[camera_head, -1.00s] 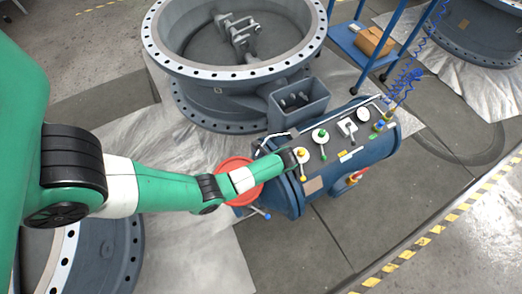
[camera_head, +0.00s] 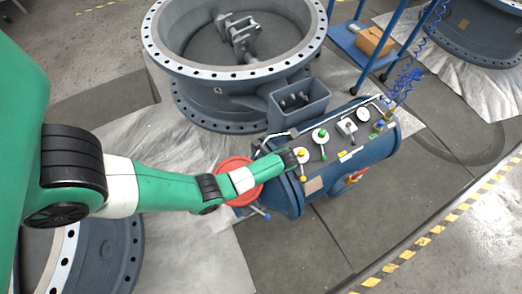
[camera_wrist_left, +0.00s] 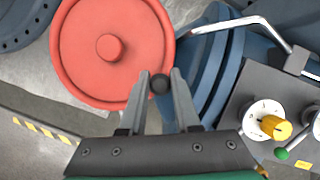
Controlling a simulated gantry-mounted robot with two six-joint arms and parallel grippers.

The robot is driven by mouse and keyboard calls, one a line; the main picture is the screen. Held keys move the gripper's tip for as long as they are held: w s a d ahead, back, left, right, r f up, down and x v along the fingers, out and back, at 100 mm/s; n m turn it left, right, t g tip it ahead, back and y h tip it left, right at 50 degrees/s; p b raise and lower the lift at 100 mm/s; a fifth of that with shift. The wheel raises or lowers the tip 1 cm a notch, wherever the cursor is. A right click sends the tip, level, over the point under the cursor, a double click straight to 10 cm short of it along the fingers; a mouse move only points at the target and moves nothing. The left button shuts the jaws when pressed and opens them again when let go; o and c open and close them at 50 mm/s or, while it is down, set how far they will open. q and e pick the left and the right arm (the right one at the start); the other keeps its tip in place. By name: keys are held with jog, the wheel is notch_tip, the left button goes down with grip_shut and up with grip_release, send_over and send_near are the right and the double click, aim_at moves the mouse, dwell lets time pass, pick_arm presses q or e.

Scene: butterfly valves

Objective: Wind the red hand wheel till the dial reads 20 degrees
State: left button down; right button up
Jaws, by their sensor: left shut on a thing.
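The red hand wheel (camera_head: 245,196) is at the left end of the blue cylinder (camera_head: 368,152) in the head view, partly covered by my left arm. In the left wrist view the wheel (camera_wrist_left: 82,50) fills the upper left, with a round hub. A white dial with a yellow knob (camera_wrist_left: 265,122) is on the grey panel at the right. I cannot read its marks. My right gripper is not in view.
The panel also carries a dial with a green knob (camera_head: 322,134) and a plain white round gauge (camera_head: 363,115). A bent metal rail (camera_wrist_left: 235,24) runs close to the gripper's right. A large flanged valve body (camera_head: 225,95) stands behind. Floor is free at the front.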

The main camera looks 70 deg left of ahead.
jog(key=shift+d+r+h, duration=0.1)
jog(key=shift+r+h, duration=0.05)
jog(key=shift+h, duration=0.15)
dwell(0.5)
pick_arm(q)
jog(key=shift+a, duration=0.1)
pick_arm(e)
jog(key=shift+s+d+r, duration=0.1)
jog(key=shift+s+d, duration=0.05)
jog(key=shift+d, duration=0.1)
pick_arm(q)
jog(key=shift+p, duration=0.3)
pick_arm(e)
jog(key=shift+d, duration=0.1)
